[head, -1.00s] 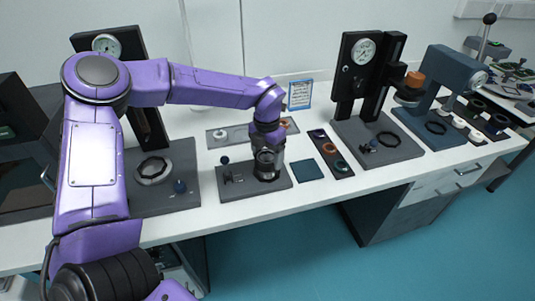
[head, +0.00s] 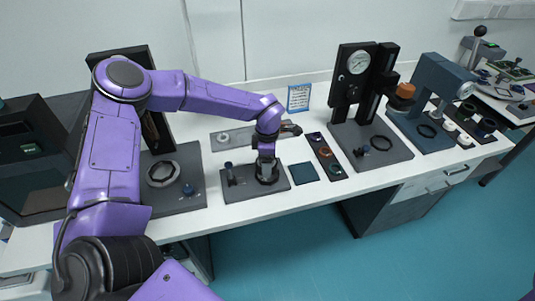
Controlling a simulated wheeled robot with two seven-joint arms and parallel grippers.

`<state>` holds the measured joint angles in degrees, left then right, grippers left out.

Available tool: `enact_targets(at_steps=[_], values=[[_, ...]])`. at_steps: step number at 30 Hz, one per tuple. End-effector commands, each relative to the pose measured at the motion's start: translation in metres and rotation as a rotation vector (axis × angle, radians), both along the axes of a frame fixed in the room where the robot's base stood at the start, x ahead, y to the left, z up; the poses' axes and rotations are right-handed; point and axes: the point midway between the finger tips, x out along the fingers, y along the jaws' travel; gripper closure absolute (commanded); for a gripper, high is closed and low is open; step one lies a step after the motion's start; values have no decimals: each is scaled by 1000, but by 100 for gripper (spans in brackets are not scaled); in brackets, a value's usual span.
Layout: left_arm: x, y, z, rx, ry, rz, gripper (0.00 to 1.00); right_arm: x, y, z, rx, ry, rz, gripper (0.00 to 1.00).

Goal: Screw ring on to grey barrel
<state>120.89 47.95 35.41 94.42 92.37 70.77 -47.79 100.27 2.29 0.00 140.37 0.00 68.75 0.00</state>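My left arm comes in from the left, and its gripper (head: 266,176) points down over a dark fixture plate (head: 238,196) near the bench's front edge. The gripper is at a small dark ring-shaped part low on the fixture plate. The gripper and wrist cover most of that spot, so I cannot make out the grey barrel or the ring there, nor whether the fingers are closed on anything. A dark knob (head: 229,167) stands at the left of the same plate. My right gripper is out of view.
A dark blue square mat (head: 303,174) lies right of the fixture. Beyond it is a dark tray (head: 321,143) with coloured rings. A press with a gauge (head: 352,92) stands farther right, and a blue press (head: 436,88) beyond. A grey tray (head: 232,132) lies behind the gripper.

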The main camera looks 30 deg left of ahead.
Motion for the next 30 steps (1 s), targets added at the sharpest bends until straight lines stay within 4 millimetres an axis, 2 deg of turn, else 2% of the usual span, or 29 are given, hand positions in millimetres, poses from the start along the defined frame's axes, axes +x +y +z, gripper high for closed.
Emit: enact_targets(at_steps=[1,3,12,20,21,22,23,30], values=[[0,0,5,-1,1,-59,58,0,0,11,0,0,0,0],[0,0,5,0,1,-153,58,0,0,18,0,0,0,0],[0,0,2,0,0,-551,58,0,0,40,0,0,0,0],[1,0,-1,1,-2,-585,58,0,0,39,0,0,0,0],[1,0,-1,1,-2,-584,14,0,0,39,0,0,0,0],[0,0,-1,0,-1,-584,4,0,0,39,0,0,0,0],[0,0,-1,0,-1,-584,0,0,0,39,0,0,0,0],[0,0,-1,0,0,-582,2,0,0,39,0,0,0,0]])
